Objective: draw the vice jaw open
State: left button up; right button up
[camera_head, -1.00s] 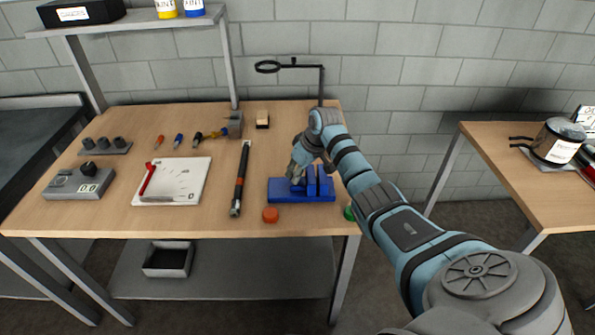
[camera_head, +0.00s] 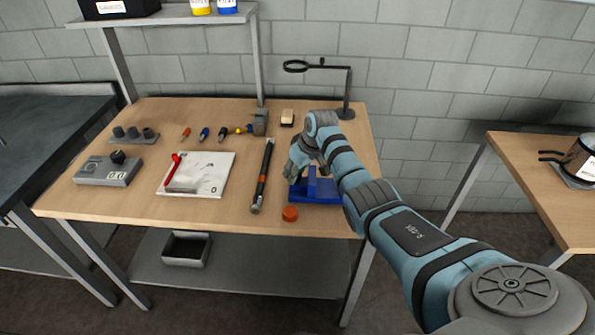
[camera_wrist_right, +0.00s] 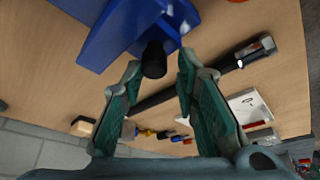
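The blue vice (camera_head: 316,197) sits near the front right edge of the wooden workbench. One upright jaw (camera_head: 311,183) shows; my right arm covers the vice's right end, so the jaw gap is hidden. My right gripper (camera_head: 291,172) is at the vice's left end. In the right wrist view the blue vice (camera_wrist_right: 98,40) is at the top, with a black knob (camera_wrist_right: 154,60) sticking out from it. The knob lies between the fingertips of my right gripper (camera_wrist_right: 160,66). The fingers are apart, with a visible gap on the knob's right side. My left gripper is out of view.
An orange button (camera_head: 290,214) is on the bench in front of the vice. A long dark bar tool (camera_head: 263,175) lies left of the gripper. A magnifier stand (camera_head: 347,90) rises behind. A white board (camera_head: 205,172) and a grey meter (camera_head: 107,170) are further left.

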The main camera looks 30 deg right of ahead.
jog(key=shift+s+d, duration=0.15)
jog(key=shift+d, duration=0.05)
jog(key=v, duration=1.2)
